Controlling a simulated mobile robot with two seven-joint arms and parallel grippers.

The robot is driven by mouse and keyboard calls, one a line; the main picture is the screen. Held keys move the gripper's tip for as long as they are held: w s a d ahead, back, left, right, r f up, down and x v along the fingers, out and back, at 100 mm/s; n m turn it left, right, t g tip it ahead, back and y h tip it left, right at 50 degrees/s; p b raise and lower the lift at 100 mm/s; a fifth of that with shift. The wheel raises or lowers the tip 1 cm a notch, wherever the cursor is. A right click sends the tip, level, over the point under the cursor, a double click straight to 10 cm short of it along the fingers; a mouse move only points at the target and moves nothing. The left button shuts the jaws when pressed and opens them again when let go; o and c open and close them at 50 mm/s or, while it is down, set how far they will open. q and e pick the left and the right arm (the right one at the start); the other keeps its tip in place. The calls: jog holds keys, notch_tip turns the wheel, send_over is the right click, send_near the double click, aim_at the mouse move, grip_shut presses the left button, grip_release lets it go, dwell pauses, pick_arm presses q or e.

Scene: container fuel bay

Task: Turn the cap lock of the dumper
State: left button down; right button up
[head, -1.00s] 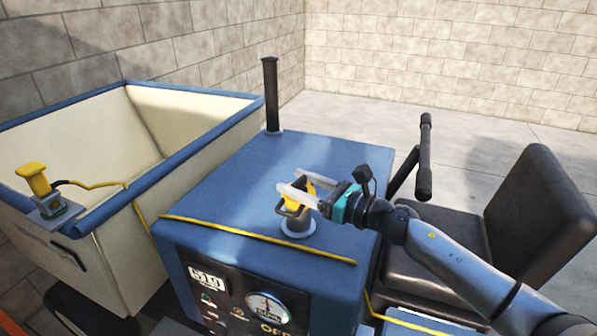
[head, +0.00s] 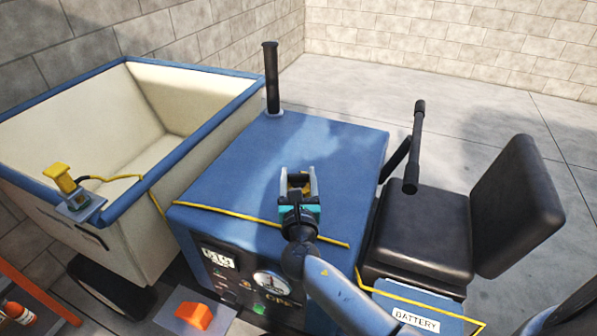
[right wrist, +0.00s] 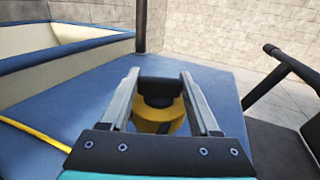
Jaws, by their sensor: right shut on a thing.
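The dumper's blue body (head: 235,165) fills the middle of the head view. Its yellow and black cap (right wrist: 158,120) is on the flat top; in the head view my gripper covers most of it. My right gripper (head: 299,180) points away from me over the top, and in the right wrist view its fingers (right wrist: 160,74) stand on either side of the cap. They are shut on its black upper part (right wrist: 160,90), with the yellow part just below. The cap's base is hidden. My left gripper is not in view.
A black upright pipe (head: 271,78) stands at the back of the top. The cream skip (head: 120,215) is left, with a yellow-handled piece (head: 60,178) on its rim. The black seat (head: 425,232) and a black bar (head: 415,147) are right. An orange piece (head: 194,316) is low in front.

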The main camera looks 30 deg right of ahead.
jog(key=m+g+h+b, duration=0.1)
jog(key=m+g+h, duration=0.2)
jog(key=m+h, duration=0.1)
jog(key=shift+g+h, duration=0.3)
jog(key=shift+h, duration=0.3)
jog(key=shift+m+g+h, duration=0.3)
jog(key=shift+g, duration=0.1)
jog(key=o, duration=1.4)
jog(key=shift+c, duration=0.2)
